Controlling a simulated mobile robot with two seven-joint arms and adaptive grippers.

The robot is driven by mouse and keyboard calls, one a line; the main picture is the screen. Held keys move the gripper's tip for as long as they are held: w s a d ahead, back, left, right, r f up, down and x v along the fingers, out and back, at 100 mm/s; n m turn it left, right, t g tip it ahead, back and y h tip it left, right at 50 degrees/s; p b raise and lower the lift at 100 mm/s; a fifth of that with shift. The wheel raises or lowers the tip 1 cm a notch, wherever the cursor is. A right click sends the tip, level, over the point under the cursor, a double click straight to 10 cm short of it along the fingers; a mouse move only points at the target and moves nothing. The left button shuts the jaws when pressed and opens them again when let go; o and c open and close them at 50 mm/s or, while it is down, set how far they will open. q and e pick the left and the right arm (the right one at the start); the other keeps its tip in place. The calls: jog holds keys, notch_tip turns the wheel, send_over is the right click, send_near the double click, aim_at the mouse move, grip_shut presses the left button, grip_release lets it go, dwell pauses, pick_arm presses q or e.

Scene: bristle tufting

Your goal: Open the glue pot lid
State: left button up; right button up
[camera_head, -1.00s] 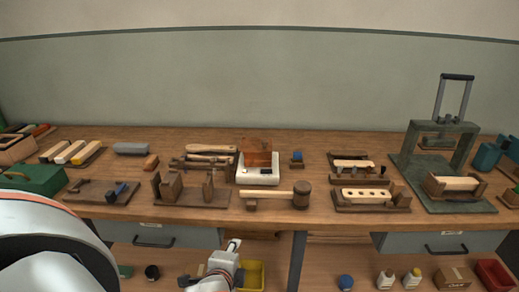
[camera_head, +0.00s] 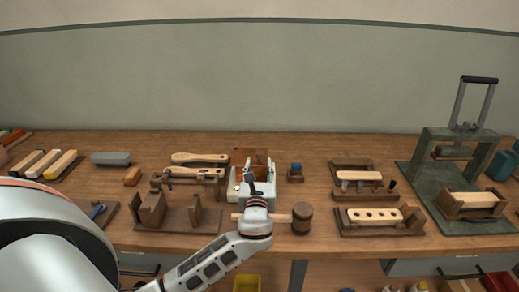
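The glue pot appears to be the reddish-brown block-like vessel (camera_head: 243,155) on a white base (camera_head: 233,188) in the middle of the bench. Its top looks covered; I cannot make out a separate lid edge. My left gripper (camera_head: 258,164) is in front of the pot, its fingers pointing away toward it. The fingers look spread, with nothing seen between them but the pot behind. I cannot tell whether they touch it. The gripper hides the pot's lower front and much of the base. My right gripper is not in view.
A mallet (camera_head: 303,217) lies just in front, its handle passing behind my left wrist. Wooden clamps and handles (camera_head: 196,172) are close on the left. A small blue-topped item (camera_head: 296,169) and a drilled block (camera_head: 375,216) are right. A press (camera_head: 450,150) stands far right.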

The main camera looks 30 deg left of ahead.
aim_at(259, 155)
pick_arm(q)
jog(key=shift+x, duration=3.6)
jog(key=shift+r, duration=0.1)
jog(key=shift+s, duration=0.1)
grip_shut()
